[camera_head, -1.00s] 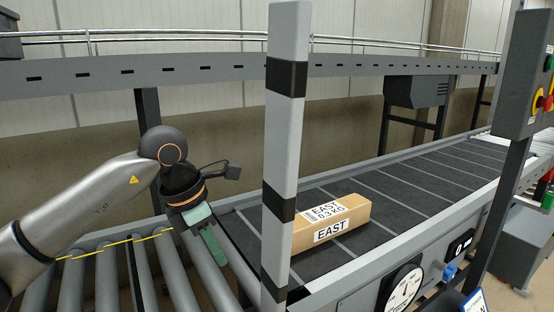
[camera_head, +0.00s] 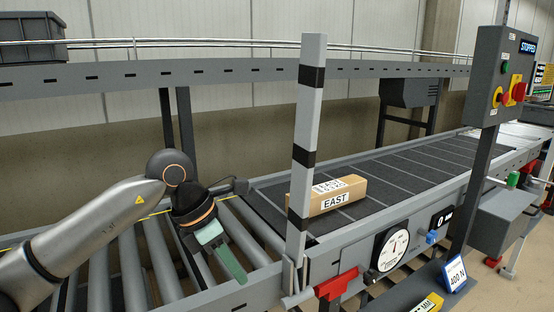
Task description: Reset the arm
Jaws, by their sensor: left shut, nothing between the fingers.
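My left arm comes in from the left, and its left gripper (camera_head: 234,268) hangs over the roller section at the lower left. Its green fingers point down and to the right and are shut with nothing between them. My right gripper is not in view. A brown box (camera_head: 345,194) labelled EAST lies on the dark belt (camera_head: 400,178), to the right of the gripper and well apart from it. The post partly hides the box's left end.
A grey post (camera_head: 306,130) with black bands stands between the gripper and the box. Bare rollers (camera_head: 130,270) lie below the arm. A control panel (camera_head: 502,80) reading STOPPED, a dial gauge (camera_head: 392,249) and a red part (camera_head: 336,284) are at the right. A grey bin (camera_head: 32,40) sits upper left.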

